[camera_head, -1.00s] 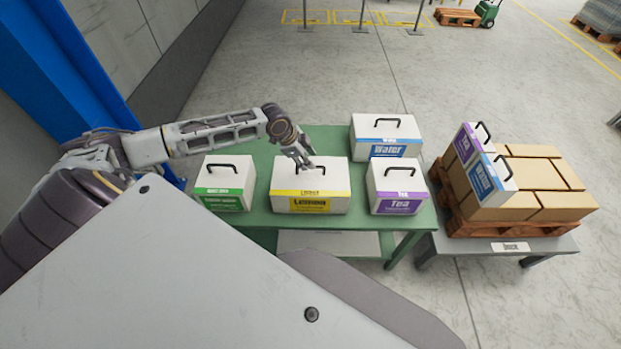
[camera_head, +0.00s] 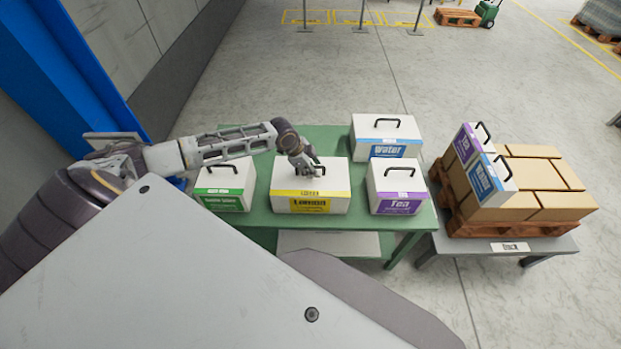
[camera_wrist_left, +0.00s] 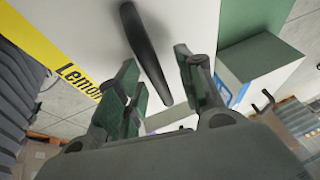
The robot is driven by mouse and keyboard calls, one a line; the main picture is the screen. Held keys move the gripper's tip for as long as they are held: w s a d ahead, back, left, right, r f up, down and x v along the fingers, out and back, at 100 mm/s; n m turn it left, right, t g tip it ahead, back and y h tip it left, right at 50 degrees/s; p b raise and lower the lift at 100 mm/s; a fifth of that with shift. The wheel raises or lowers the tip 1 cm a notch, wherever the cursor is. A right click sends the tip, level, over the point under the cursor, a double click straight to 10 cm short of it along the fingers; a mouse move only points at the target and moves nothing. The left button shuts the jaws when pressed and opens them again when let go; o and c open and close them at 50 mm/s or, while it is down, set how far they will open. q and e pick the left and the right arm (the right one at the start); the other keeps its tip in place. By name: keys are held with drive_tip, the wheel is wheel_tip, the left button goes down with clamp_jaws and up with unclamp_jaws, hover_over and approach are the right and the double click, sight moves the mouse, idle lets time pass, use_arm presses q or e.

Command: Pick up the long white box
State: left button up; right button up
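The long white box with a yellow "Lemonade" label (camera_head: 325,204) stands on the green table in the head view, and its white top and yellow strip (camera_wrist_left: 25,38) fill the upper left of the wrist view. Its black handle (camera_wrist_left: 143,45) runs between the fingers in that view. My left gripper (camera_head: 311,177) is over this box's top at the handle. In the wrist view its two fingers (camera_wrist_left: 160,75) are apart, one on each side of the handle's line, not closed on it. My right gripper is not in view.
The green table (camera_head: 262,222) also holds a green-labelled box (camera_head: 226,183), a purple Tea box (camera_head: 397,183) right of the Lemonade box and a blue Water box (camera_head: 386,133) behind. A pallet (camera_head: 470,222) of brown cartons with two labelled boxes stands at the right.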

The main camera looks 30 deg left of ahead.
use_arm(q)
drive_tip(key=shift+c, duration=0.2)
clamp_jaws()
idle(0.3)
drive_tip(key=shift+w+r, duration=0.1)
drive_tip(key=shift+r, duration=0.05)
